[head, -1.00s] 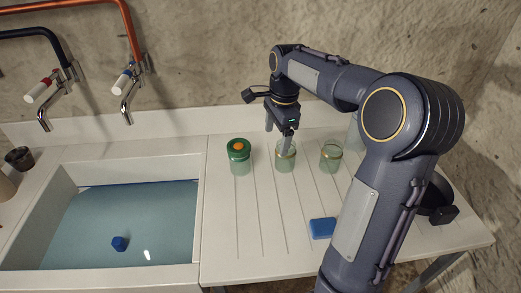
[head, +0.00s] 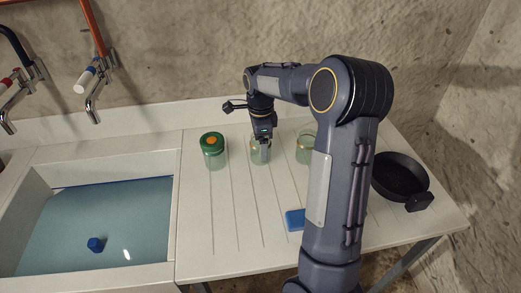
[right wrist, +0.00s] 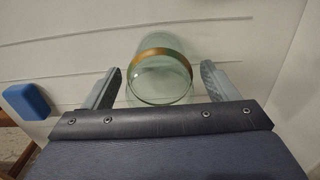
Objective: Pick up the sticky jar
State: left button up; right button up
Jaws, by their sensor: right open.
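Three glass jars stand in a row on the ribbed counter. The left jar (head: 215,160) has a green lid with an orange centre. The middle jar (head: 259,158) and the right jar (head: 305,152) look open and lidless; I cannot tell by sight which is sticky. My right gripper (head: 262,150) is down at the middle jar. In the right wrist view, its open fingers (right wrist: 158,86) stand on either side of a clear jar (right wrist: 161,90) with an amber band at its rim, with gaps visible. My left gripper is out of view.
A blue sponge (head: 295,219) lies in front of the jars, and a dark pan (head: 400,172) sits at the counter's right. A water-filled sink (head: 160,262) with a blue block (head: 95,244) is at left, below a tap (head: 93,100).

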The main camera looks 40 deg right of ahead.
jog(key=c, duration=1.2)
jog(key=shift+o, duration=0.2)
jog(key=shift+r, duration=0.1)
